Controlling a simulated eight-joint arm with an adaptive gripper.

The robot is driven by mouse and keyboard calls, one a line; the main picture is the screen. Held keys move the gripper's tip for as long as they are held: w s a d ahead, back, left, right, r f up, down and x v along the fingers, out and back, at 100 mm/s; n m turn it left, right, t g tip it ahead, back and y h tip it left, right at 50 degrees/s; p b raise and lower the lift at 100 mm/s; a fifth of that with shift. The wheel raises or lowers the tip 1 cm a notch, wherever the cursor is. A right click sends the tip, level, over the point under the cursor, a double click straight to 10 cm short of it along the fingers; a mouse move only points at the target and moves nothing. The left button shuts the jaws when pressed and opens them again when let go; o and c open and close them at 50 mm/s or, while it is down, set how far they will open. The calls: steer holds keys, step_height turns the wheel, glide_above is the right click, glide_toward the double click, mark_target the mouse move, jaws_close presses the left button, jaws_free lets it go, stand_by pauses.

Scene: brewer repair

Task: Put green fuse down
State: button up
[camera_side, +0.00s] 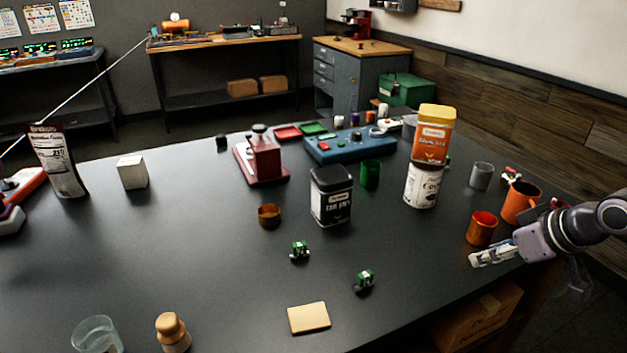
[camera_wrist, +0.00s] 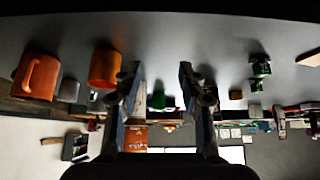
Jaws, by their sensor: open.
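Two small green fuse-like parts stand on the black table in the side view: one green part (camera_side: 300,250) near the middle, the other green part (camera_side: 365,280) nearer the front. Which one is the green fuse I cannot tell. They also show right of the fingers in the wrist view, one farther part (camera_wrist: 255,85) and one nearer part (camera_wrist: 261,68). My gripper (camera_side: 478,258) is at the table's right edge, well right of both parts. In the wrist view my gripper (camera_wrist: 159,78) has its fingers apart with nothing held between them.
An orange cup (camera_side: 481,229) and an orange mug (camera_side: 521,203) stand close behind my gripper. A tan square (camera_side: 309,318) lies at the front. A black tin (camera_side: 331,197), a brass cup (camera_side: 269,215) and stacked containers (camera_side: 432,135) stand farther back. The left middle of the table is clear.

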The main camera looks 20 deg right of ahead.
mark_target(371, 274)
stand_by(0.4)
steer(key=shift+w+a+m+g+y, duration=0.3)
steer(key=shift+w+a+m+g, duration=0.15)
steer(key=shift+m, duration=0.35)
steer(key=w+a+m+g+y, duration=0.1)
steer(key=a+m, duration=0.1)
steer(key=w+a+m+g+y, duration=0.1)
steer(key=m+y, duration=0.1)
steer(key=w+a+f+m+g+y, duration=0.1)
steer(key=w+a+m, duration=0.1)
steer(key=m, duration=0.1)
steer(key=shift+w+a+y, duration=0.1)
steer(key=shift+a+y, duration=0.2)
steer(key=w+a+m+y, duration=0.1)
steer(key=m, duration=0.1)
steer(key=w+a+m+g+y, duration=0.1)
steer(key=w+m+y, duration=0.1)
steer(key=w+a+m+g+y, duration=0.1)
steer(key=y, duration=0.1)
steer(key=shift+w+a+f+m, duration=0.15)
steer(key=shift+a+f+m, duration=0.15)
steer(key=shift+m, duration=0.1)
steer(key=shift+w+a+f+m+g+y, duration=0.2)
steer(key=shift+w+m+g+y, duration=0.4)
steer(key=shift+m+y, duration=0.25)
steer(key=shift+w+d+f+m+g+y, duration=0.1)
steer(key=shift+d+f+m+g+y, duration=0.1)
steer(key=shift+m+g+y, duration=0.45)
steer(key=shift+x, duration=5.5)
jaws_close()
